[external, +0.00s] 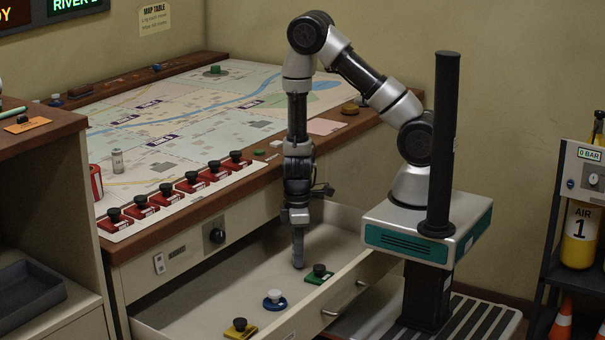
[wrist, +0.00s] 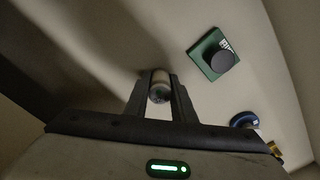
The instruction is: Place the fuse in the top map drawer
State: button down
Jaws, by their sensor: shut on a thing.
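The top map drawer (external: 190,310) is pulled open below the map table. My gripper (external: 298,250) points straight down inside it, close above the drawer floor. In the wrist view my gripper (wrist: 160,98) is shut on a small round-ended, silvery cylinder, which looks like the fuse (wrist: 160,86). The fingers hide most of the fuse in the external view. I cannot tell whether it touches the drawer floor. A green block with a black knob (external: 318,274) lies just right of my gripper; it also shows in the wrist view (wrist: 213,54).
A blue round piece with a white knob (external: 274,299) and a yellow block with a black knob (external: 240,328) lie nearer the drawer front. The map table (external: 200,120) carries a row of red switches and a pale cylinder (external: 117,161). The drawer's left part is clear.

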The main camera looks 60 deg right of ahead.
jog(key=shift+f, duration=0.25)
jog(key=c, duration=1.5)
grip_release()
jog(key=shift+r, duration=0.1)
jog(key=shift+r, duration=0.1)
notch_tip(320, 180, up, 8)
jog(key=p, duration=0.5)
